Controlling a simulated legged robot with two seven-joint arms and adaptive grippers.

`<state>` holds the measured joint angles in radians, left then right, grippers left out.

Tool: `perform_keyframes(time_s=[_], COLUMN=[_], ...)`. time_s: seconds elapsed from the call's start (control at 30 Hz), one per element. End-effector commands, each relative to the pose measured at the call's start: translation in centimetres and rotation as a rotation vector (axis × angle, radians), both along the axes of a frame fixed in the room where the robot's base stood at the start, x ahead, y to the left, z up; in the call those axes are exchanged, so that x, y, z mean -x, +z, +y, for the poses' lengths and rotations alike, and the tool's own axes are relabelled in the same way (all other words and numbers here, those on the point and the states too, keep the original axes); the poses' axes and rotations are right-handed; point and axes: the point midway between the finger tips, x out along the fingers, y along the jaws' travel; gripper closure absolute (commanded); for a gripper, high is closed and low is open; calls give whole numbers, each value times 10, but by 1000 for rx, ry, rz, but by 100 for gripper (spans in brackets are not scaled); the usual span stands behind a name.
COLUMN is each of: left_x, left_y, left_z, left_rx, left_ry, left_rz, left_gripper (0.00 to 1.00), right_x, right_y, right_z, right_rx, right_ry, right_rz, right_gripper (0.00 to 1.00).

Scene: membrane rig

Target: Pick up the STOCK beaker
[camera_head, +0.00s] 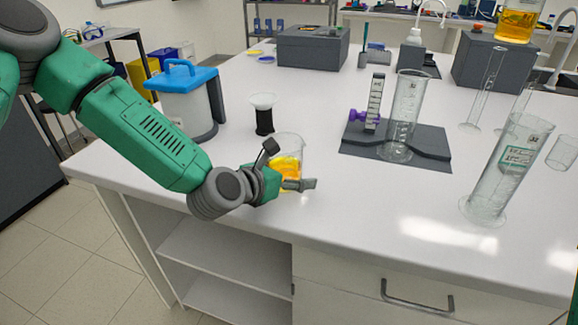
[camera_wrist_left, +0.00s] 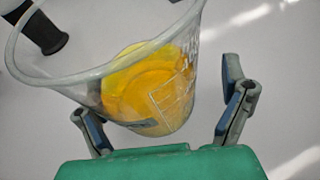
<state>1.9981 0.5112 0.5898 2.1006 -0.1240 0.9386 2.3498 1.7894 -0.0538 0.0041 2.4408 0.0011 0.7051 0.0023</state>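A clear glass beaker (camera_head: 287,160) with orange-yellow liquid stands upright near the front edge of the white bench. It fills much of the left wrist view (camera_wrist_left: 150,80); its white markings are too blurred to read, so I cannot confirm it is STOCK. My left gripper (camera_head: 285,166) is open at the beaker, with one finger on either side. In the left wrist view, the right finger (camera_wrist_left: 238,105) stands clear of the glass with a gap. The left finger (camera_wrist_left: 92,132) is close to the glass or overlaps it; contact is unclear. My right gripper is out of view.
A black-based funnel-topped piece (camera_head: 264,115) stands just behind the beaker. A blue-lidded container (camera_head: 185,100) is to the left. A tall cylinder (camera_head: 405,110) stands on a dark base (camera_head: 430,150); another cylinder (camera_head: 500,175) is at right. Another orange-filled vessel (camera_head: 516,22) sits at the back right.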

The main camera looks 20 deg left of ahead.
Motion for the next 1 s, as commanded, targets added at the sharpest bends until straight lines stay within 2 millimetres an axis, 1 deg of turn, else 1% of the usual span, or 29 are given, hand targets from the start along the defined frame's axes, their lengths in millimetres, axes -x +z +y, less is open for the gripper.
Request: perform_keyframes(time_s=[0.23, 0.27, 0.3, 0.37, 0.4, 0.43, 0.63, 0.87, 1.0], left_x=[-1, -2, -2, -2, -2, -2, -2, -2, -2], left_y=[-2, -2, -2, -1, -1, -1, 0, 3, 10], left_z=[4, 3, 3, 1, 0, 0, -4, 0, 2], left_rx=[5, 4, 3, 1, 1, 0, -3, 1, 4], left_ry=[3, 3, 2, 2, 2, 1, 1, 2, 3], left_rz=[2, 1, 1, 1, 1, 1, -1, -3, -3], left_gripper=[9, 20, 34, 55, 69, 75, 75, 75, 75], right_x=[0, 0, 0, 0, 0, 0, 0, 0, 0], right_y=[0, 0, 0, 0, 0, 0, 0, 0, 1], right_z=[0, 0, 0, 1, 1, 1, 0, 0, 0], right_rx=[-1, -1, -1, -1, -1, -1, -1, 0, 0], right_ry=[1, 1, 1, 2, 1, 1, 1, 1, 1], right_rz=[0, 0, 0, 0, 0, 0, 0, 0, 0], right_gripper=[21, 21, 21, 21, 21, 21, 21, 21, 21])
